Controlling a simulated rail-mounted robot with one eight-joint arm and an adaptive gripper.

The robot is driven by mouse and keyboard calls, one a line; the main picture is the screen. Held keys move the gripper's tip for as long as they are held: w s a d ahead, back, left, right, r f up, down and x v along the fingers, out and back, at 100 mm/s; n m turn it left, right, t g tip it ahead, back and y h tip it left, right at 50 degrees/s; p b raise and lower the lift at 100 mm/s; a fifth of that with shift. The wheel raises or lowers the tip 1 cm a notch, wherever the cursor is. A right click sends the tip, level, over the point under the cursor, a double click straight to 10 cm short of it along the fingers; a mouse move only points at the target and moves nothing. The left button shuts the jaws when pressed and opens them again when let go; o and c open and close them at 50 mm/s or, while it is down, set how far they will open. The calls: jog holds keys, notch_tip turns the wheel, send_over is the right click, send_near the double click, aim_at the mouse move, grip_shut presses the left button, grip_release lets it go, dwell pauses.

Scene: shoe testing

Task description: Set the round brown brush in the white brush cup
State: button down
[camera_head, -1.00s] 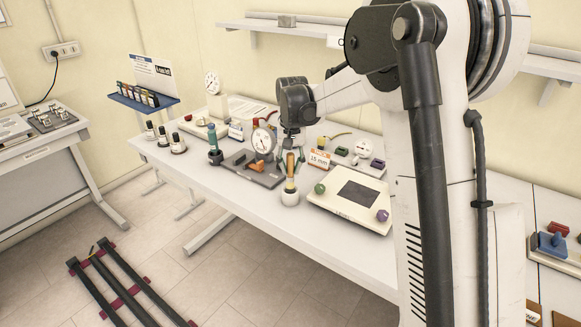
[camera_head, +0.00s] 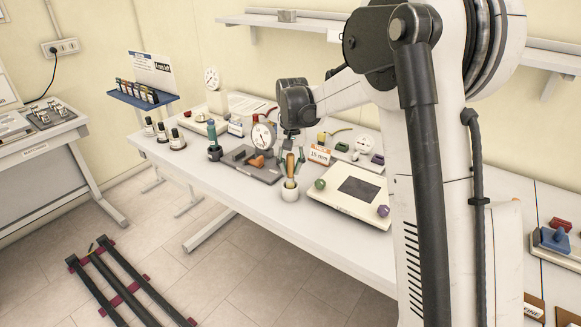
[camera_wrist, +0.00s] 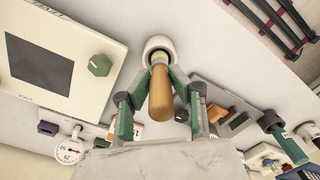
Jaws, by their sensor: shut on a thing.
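The round brown brush (camera_head: 290,168) stands roughly upright with its wooden handle up. Its lower end is inside the mouth of the white brush cup (camera_head: 290,195), near the front edge of the table. In the wrist view the brush handle (camera_wrist: 161,98) points toward the camera, and the white cup's rim (camera_wrist: 158,42) shows around its far end. My gripper (camera_wrist: 160,78) has its green-padded fingers on both sides of the brush and is shut on it. In the head view my gripper (camera_head: 290,155) is partly hidden behind the handle. Whether the brush touches the cup's bottom is hidden.
A cream device with a dark square plate (camera_head: 358,190) lies right of the cup. A dial gauge (camera_head: 263,136) and a dark base with an orange block (camera_head: 257,161) stand at the left. A teal-handled tool (camera_head: 214,152) is farther left. Bare tabletop lies in front.

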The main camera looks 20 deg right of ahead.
aim_at(291, 176)
jog(key=shift+f+b, duration=1.15)
jog(key=shift+f, duration=0.6)
jog(key=c, duration=1.5)
grip_release()
jog(key=shift+r, duration=0.15)
notch_tip(291, 176, up, 12)
jog(key=shift+d+f, duration=0.1)
jog(key=shift+s, duration=0.1)
